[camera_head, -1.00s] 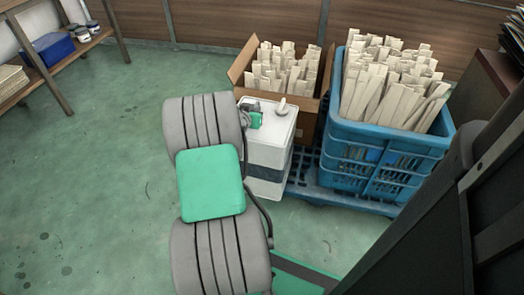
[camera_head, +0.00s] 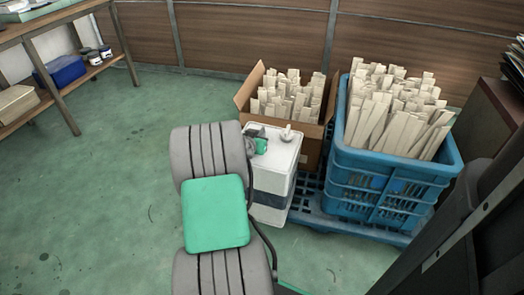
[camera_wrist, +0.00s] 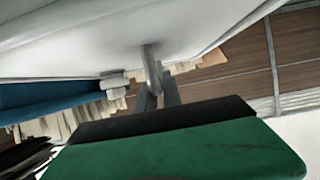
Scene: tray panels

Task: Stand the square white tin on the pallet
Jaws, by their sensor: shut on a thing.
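The square white tin (camera_head: 270,178) has a dark band around its lower part and a small pale knob on top. It stands upright at the left end of the blue pallet (camera_head: 312,210), partly behind my arm. I cannot tell whether its base touches the pallet, the floor or neither. My gripper (camera_head: 261,145) is at the tin's top, its fingers partly hidden. In the wrist view, my gripper (camera_wrist: 157,95) is shut on a thin grey handle under the pale face of the tin (camera_wrist: 190,30).
A blue crate (camera_head: 385,180) full of pale wooden strips stands on the pallet's right part. An open cardboard box (camera_head: 312,148) of similar strips stands behind the tin. A shelf table (camera_head: 60,110) is at the far left. The green floor at left is clear.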

